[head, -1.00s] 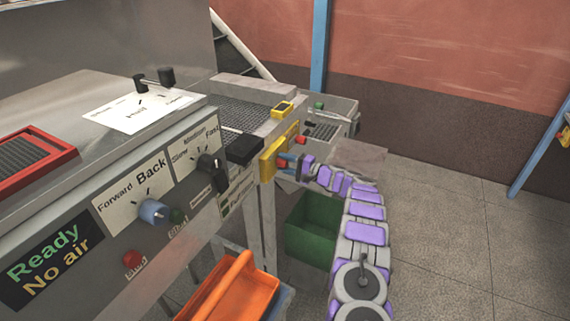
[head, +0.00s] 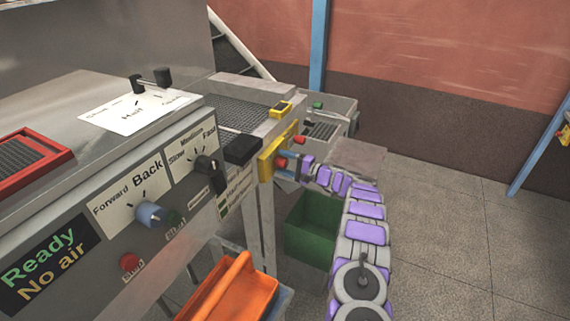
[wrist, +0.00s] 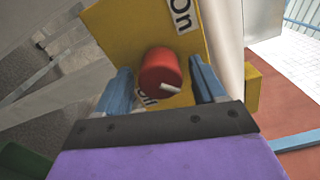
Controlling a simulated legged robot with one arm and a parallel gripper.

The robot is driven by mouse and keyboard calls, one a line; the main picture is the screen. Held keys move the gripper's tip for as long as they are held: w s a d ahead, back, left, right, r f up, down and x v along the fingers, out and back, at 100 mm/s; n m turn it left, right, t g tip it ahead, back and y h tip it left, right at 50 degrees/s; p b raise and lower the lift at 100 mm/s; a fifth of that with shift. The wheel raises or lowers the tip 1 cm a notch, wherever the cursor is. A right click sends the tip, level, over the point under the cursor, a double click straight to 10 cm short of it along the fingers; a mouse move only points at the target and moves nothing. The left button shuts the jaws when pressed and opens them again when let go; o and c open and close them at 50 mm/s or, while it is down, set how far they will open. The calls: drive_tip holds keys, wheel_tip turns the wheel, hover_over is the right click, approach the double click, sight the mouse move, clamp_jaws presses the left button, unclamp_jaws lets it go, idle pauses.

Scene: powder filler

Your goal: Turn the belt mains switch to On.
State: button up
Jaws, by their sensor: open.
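The belt mains switch is a red round knob (wrist: 161,73) with a white pointer line, mounted on a yellow plate (wrist: 120,30). In the wrist view an "On" label (wrist: 183,14) sits at the plate's upper right, and another label lies partly hidden below the knob. The white line points to the lower right of that picture. My gripper (wrist: 163,82) is open, with one blue finger on each side of the knob; I cannot tell whether either touches it. In the head view my gripper (head: 285,166) is at the yellow plate (head: 268,160), by the red knob (head: 282,163).
A second red button (head: 299,140) is just above and right of the plate. The conveyor belt (head: 238,105) runs behind it. A green bin (head: 312,232) stands below my arm, and an orange tray (head: 225,292) is in front. The floor to the right is clear.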

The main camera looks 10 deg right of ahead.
drive_tip(key=p+v, duration=0.3)
drive_tip(key=v, duration=1.4)
drive_tip(key=shift+d, duration=0.2)
drive_tip(key=shift+s+a, duration=0.1)
